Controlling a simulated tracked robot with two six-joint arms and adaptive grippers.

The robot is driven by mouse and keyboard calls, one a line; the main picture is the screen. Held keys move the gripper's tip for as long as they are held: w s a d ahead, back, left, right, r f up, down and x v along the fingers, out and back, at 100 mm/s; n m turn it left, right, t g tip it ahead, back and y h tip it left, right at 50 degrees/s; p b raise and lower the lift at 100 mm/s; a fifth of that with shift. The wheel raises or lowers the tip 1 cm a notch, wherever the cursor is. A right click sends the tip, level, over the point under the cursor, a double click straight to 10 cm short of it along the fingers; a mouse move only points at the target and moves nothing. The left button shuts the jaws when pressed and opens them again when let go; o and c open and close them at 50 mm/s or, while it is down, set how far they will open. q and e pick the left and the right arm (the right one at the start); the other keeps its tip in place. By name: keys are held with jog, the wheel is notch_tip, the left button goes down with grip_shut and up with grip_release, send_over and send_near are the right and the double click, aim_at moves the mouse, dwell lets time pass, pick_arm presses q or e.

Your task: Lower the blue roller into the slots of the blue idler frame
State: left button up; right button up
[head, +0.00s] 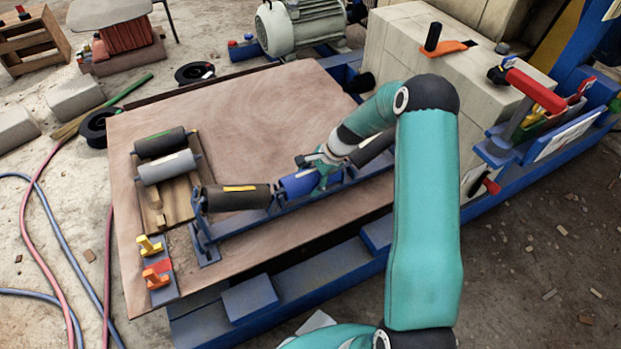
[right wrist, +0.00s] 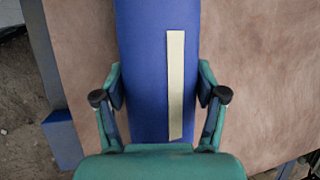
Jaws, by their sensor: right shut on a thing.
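The blue roller (head: 298,187) is at the middle of the blue idler frame (head: 281,215), between two dark rollers. I cannot tell whether its ends sit in the slots or just above them. My right gripper (head: 324,176) is shut around the roller from above and hides part of its right half. In the right wrist view the blue roller (right wrist: 146,80) runs lengthwise between the two fingers of the right gripper (right wrist: 160,100), with a pale strip on its top. My left gripper is not in view.
A dark roller with a yellow strip (head: 238,197) lies on the frame's left side, another dark roller (head: 373,148) on its right. A wooden rack (head: 152,205) holds a black and a grey roller. The board (head: 235,120) behind is clear. The pale crusher block (head: 400,50) stands at right.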

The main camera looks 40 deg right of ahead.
jog(key=shift+f, duration=0.4)
jog(key=o, duration=1.8)
jog(key=shift+o, duration=0.5)
jog(key=v, duration=1.2)
jog(key=shift+f, duration=0.1)
